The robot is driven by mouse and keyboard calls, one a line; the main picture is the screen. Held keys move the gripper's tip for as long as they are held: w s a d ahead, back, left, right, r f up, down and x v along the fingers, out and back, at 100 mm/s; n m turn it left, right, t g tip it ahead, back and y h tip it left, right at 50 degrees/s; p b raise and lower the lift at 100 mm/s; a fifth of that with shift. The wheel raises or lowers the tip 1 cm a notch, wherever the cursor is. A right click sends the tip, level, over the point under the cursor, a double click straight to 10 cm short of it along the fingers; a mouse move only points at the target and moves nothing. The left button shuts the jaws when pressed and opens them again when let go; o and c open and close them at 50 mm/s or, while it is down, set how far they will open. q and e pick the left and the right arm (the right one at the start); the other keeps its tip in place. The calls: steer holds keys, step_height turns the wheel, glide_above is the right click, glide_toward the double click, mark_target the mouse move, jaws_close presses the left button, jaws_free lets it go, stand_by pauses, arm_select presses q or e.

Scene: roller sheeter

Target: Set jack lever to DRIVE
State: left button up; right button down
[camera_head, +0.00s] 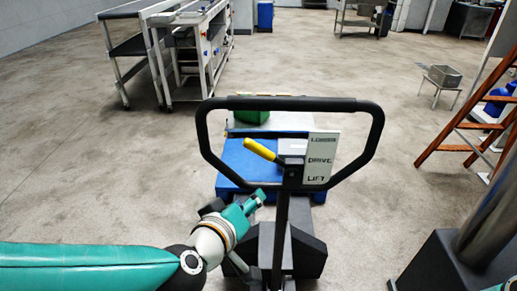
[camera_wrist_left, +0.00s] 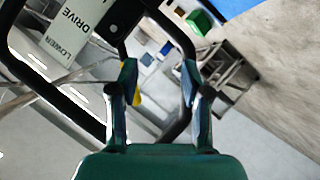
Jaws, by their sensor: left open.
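The jack lever (camera_head: 261,150) has a yellow grip and slants up and left from its pivot on the jack handle post. The label plate (camera_head: 320,158) right of it reads LOWER, DRIVE and LIFT from top to bottom; the lever's setting cannot be told for sure. The black handle loop (camera_head: 376,135) surrounds both. My left gripper (camera_head: 258,197) is open and empty, below and slightly left of the lever, apart from it. In the left wrist view the open fingers (camera_wrist_left: 158,80) show, with a bit of the yellow grip (camera_wrist_left: 138,98) partly hidden behind one finger. My right gripper is out of view.
A blue load (camera_head: 232,165) with a green item (camera_head: 251,117) lies beyond the handle. A machine on a wheeled frame (camera_head: 205,35) stands back left. A wooden ladder (camera_head: 470,115) and a small stool with a metal pan (camera_head: 443,77) stand right. Open floor lies left.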

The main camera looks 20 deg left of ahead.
arm_select(q)
steer(key=s+a+r+n+t, duration=0.2)
steer(key=s+r+n, duration=0.15)
steer(key=r, duration=0.45)
steer(key=p, duration=0.4)
glide_toward(256, 151)
steer(key=shift+m, duration=0.25)
steer(key=x, duration=1.1)
steer(key=shift+w+f, duration=0.15)
steer(key=shift+w, duration=0.1)
jaws_close()
